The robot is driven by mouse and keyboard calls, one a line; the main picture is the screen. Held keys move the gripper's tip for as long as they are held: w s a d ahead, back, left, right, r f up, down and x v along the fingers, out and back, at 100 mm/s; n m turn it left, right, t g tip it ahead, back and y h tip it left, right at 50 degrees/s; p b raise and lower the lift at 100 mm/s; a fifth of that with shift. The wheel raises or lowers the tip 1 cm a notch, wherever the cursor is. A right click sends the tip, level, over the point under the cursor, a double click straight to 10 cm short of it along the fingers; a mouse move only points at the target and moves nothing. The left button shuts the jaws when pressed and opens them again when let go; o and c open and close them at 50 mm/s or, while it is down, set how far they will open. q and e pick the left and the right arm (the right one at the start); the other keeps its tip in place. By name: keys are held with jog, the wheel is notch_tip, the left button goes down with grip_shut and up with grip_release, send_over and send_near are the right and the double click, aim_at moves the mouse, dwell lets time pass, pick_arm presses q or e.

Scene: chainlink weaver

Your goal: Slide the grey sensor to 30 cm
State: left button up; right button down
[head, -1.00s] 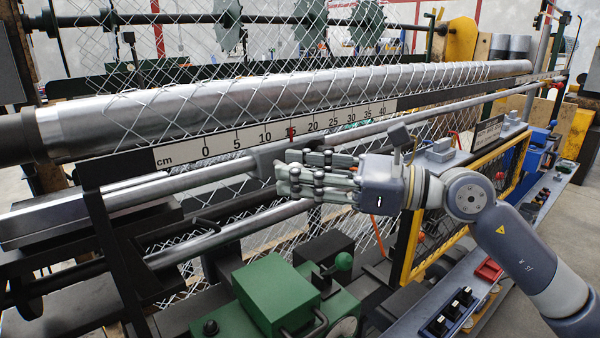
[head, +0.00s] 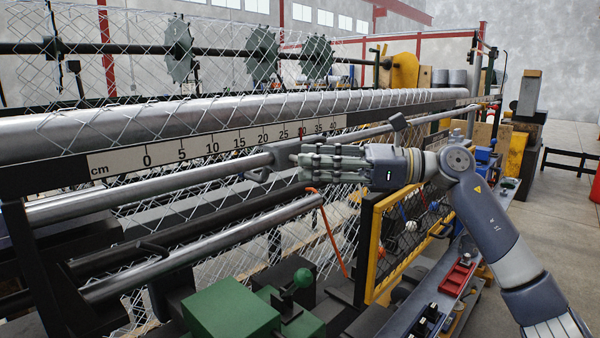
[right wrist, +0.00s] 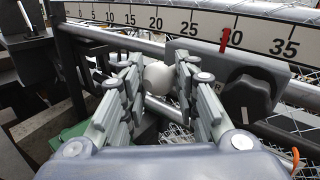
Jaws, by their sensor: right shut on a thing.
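The grey sensor (head: 288,156) sits on the steel rail below the cm scale (head: 120,162). Its red pointer (head: 301,132) stands at about the 30 mark. In the right wrist view the sensor's grey plate (right wrist: 205,58) carries a dark knob (right wrist: 252,90), and the red pointer (right wrist: 225,40) is at the 30 label, close beside or partly over it. My right gripper (head: 302,162) is at the sensor. In the right wrist view a pale round knob (right wrist: 160,78) is between its fingers; how it joins the sensor is hidden. My left gripper is not in view.
A large steel roller (head: 200,115) with wire mesh runs behind the scale. A green box (head: 228,312) is below at the front. A yellow-framed mesh guard (head: 375,250) stands under my right forearm. The rail continues clear to the right.

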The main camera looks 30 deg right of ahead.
jog(key=shift+d+r, duration=0.2)
jog(key=shift+r, duration=0.1)
jog(key=c, duration=1.3)
grip_release()
jog(key=shift+w+f, duration=0.1)
jog(key=shift+f, duration=0.05)
jog(key=shift+f, duration=0.1)
jog(key=v, duration=1.2)
